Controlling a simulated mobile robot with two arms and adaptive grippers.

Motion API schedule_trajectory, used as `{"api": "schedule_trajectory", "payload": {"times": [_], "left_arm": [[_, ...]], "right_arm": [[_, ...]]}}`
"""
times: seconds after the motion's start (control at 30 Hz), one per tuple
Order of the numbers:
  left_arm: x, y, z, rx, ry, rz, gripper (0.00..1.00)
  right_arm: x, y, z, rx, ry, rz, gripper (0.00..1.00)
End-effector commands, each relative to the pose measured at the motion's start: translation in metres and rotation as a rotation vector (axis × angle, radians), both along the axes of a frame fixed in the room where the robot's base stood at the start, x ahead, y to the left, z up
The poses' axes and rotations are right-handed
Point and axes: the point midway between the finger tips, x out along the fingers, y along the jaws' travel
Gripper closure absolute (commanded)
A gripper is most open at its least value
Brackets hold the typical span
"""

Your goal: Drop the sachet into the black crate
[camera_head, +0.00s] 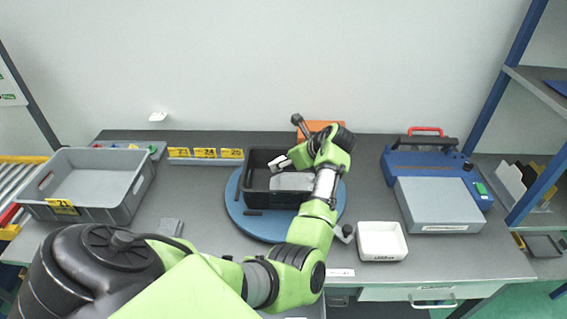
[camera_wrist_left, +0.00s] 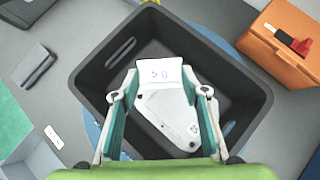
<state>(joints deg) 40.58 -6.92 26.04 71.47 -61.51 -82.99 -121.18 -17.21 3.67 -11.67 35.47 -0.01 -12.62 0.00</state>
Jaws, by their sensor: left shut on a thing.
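The black crate (camera_head: 254,200) stands on a round blue turntable (camera_head: 236,213) in the middle of the bench. My left gripper (camera_head: 281,162) reaches over the crate from the right side and points left. It is shut on a small white sachet (camera_head: 276,166). My right gripper is out of view.
An orange box (camera_head: 321,127) stands behind the crate. A grey crate (camera_head: 92,184) is at the left, a white tray (camera_head: 382,241) at front right, and a blue and grey machine (camera_head: 438,200) further right.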

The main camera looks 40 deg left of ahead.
Motion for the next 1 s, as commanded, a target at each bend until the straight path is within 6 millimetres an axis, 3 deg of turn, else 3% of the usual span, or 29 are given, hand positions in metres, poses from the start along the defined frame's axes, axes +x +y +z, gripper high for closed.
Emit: {"api": "schedule_trajectory", "payload": {"times": [0.3, 0.33, 0.4, 0.77, 1.0], "left_arm": [[0.000, 0.000, -0.002, 0.000, -0.001, 0.001, 0.74], [0.000, 0.000, -0.002, 0.000, -0.001, 0.001, 0.57], [0.000, 0.000, -0.002, 0.000, -0.001, 0.001, 0.40], [0.000, -0.001, -0.001, 0.000, -0.001, -0.001, 0.40], [-0.001, -0.024, 0.021, 0.000, -0.004, -0.002, 0.40]], "right_arm": [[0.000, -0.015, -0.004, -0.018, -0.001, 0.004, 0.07], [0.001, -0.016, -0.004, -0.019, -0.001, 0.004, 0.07], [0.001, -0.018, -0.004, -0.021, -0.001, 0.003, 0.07], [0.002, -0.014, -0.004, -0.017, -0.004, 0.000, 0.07], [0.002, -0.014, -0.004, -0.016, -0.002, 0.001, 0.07]]}}
